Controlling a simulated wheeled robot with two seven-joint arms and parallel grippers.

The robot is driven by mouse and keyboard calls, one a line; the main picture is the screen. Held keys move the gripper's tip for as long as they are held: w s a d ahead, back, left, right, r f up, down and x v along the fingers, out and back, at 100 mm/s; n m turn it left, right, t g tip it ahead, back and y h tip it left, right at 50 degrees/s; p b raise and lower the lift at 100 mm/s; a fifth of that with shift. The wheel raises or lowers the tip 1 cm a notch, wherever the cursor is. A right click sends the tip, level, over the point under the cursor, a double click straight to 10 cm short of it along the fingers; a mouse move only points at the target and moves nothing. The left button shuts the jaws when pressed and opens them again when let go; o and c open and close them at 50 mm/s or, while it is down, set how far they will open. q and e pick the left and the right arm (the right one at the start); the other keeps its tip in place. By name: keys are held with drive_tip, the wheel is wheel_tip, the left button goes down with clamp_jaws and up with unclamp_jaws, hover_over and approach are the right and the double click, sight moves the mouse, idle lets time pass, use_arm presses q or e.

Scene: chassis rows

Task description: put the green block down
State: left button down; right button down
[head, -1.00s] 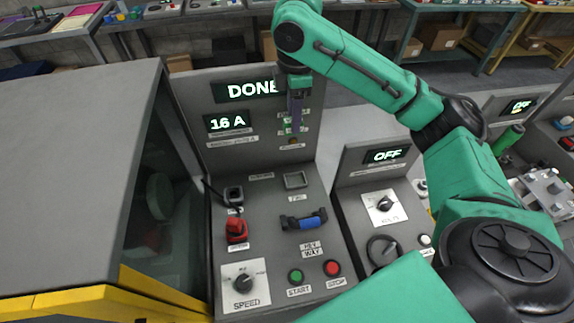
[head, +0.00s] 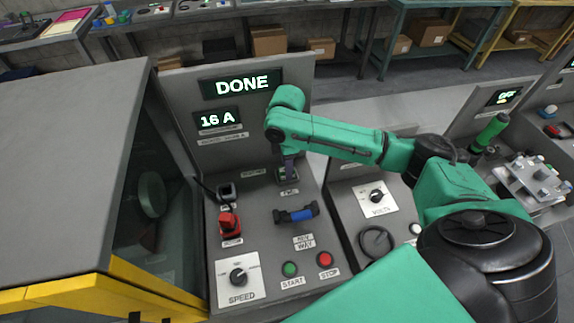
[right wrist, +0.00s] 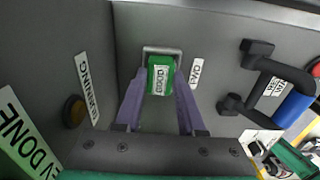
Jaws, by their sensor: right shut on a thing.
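The green block (right wrist: 160,76) has a white label on its face. In the right wrist view it sits between the two purple fingers of my right gripper (right wrist: 160,92), which is shut on it. The block is at a square grey-rimmed pocket (right wrist: 162,50) beside the FWD label; I cannot tell whether it rests on the bottom. In the head view my right gripper (head: 289,170) points down at this pocket on the sloping console (head: 255,200), and its arm hides much of the area. My left gripper is not in view.
A black handle with a blue grip (head: 297,215) stands close in front of the pocket. A red switch (head: 230,222), a speed knob (head: 238,277), green START (head: 289,268) and red STOP (head: 325,259) buttons are nearby. The DONE display (head: 242,85) stands behind.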

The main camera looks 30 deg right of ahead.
drive_tip(key=c, duration=0.5)
unclamp_jaws()
wheel_tip(320, 180, up, 12)
drive_tip(key=b, duration=0.1)
drive_tip(key=shift+b, duration=0.4)
